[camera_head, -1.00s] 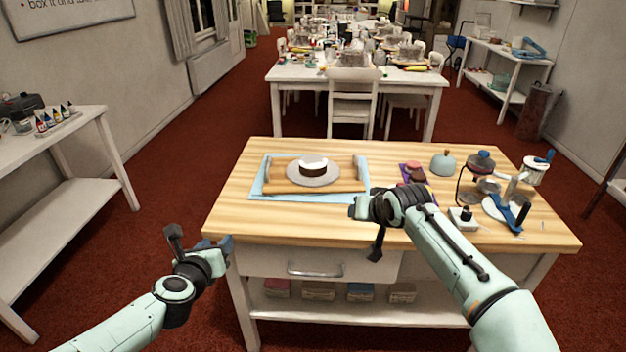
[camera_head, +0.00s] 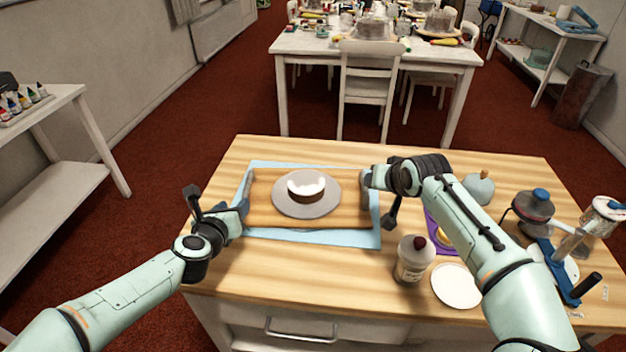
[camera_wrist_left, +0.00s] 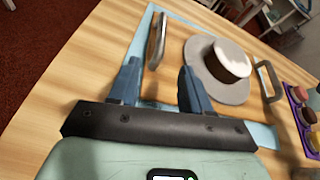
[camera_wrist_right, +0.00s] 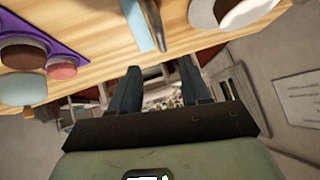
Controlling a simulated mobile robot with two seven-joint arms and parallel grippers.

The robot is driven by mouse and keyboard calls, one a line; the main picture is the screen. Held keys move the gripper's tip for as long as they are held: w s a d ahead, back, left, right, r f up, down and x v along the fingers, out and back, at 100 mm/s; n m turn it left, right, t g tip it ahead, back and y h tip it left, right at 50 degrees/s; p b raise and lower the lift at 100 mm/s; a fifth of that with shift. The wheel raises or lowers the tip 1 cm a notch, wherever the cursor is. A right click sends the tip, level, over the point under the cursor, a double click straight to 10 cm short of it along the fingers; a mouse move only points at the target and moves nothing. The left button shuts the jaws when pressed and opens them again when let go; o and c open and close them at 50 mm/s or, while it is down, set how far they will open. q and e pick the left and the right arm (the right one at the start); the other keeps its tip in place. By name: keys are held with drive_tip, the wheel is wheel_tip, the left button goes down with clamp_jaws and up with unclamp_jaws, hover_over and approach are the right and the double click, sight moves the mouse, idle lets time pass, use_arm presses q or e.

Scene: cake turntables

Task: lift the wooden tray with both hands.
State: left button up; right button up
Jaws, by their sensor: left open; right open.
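The wooden tray (camera_head: 285,221) lies on a light-blue mat (camera_head: 358,239) on the table. It carries a grey disc (camera_head: 325,203) with a small dark cake with a white top (camera_head: 306,188). A grey handle stands at each tray end; the left wrist view shows the left handle (camera_wrist_left: 156,40) and the right handle (camera_wrist_left: 268,82). My left gripper (camera_head: 242,207) is open beside the left handle, which appears just beyond its fingertips. My right gripper (camera_head: 369,178) is open close to the right handle; in the right wrist view this handle (camera_wrist_right: 154,25) appears beyond its fingers.
Right of the tray, partly behind my right arm, are a purple tray (camera_head: 431,228), a bottle (camera_head: 413,262) and a white plate (camera_head: 456,287). A dark-lidded jar (camera_head: 532,207) and blue-handled tools stand further right. Bare wood lies in front of the tray.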

sight(249, 188)
use_arm(q)
drive_tip(key=shift+w+r, duration=0.1)
drive_tip(key=shift+s, duration=0.3)
drive_tip(key=x, duration=1.3)
drive_tip(key=shift+w+d, duration=0.1)
drive_tip(key=shift+w, duration=0.2)
use_arm(e)
drive_tip(key=x, duration=1.3)
